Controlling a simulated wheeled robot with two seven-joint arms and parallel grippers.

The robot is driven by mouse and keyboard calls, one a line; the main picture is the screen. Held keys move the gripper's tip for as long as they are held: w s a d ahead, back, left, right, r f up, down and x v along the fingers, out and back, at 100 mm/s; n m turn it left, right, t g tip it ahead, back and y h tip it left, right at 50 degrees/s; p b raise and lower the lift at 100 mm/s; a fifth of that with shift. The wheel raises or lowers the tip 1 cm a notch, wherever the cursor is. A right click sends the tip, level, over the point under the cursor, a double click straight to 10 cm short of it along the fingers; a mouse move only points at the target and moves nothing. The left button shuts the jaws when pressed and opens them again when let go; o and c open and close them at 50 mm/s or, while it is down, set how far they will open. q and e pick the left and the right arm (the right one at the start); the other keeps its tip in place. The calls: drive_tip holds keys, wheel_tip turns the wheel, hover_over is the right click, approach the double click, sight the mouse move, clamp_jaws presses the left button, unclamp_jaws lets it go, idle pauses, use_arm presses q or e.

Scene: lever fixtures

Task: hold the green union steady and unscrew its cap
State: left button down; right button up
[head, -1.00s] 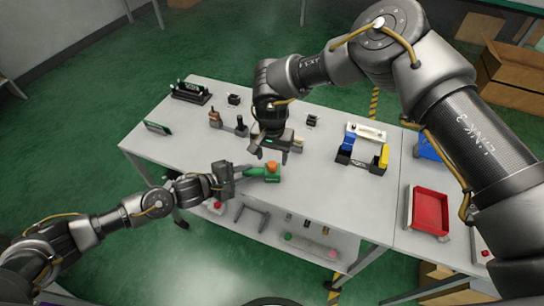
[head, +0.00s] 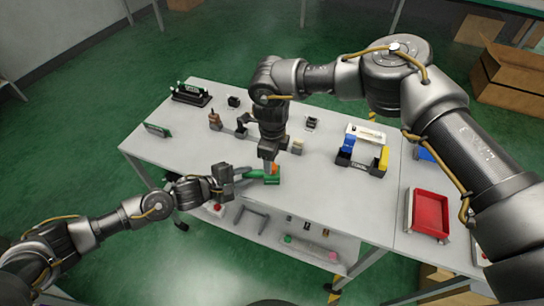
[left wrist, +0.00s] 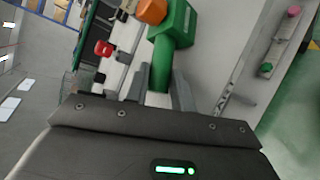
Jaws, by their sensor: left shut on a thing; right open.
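The green union (head: 262,178) is over the front part of the table, with its orange cap (head: 275,169) on it. My left gripper (head: 243,175) is shut on the union's green stem. In the left wrist view the stem runs between the fingers, the green body (left wrist: 180,28) lies beyond them, and the orange cap (left wrist: 152,11) is at the top edge. My right gripper (head: 269,162) is open, pointing down right at the cap and hiding part of it. I cannot tell whether its fingers touch the cap.
Blue and yellow bins (head: 360,155) stand right of the right gripper. A red tray (head: 429,212) is farther right. Small lever fixtures (head: 228,123) stand behind the union. A lower shelf (head: 300,247) holds small parts. The table's left front is clear.

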drive_tip(key=m, duration=0.4)
drive_tip(key=shift+m, duration=0.4)
drive_tip(key=shift+f, duration=0.15)
drive_tip(key=shift+f, duration=1.4)
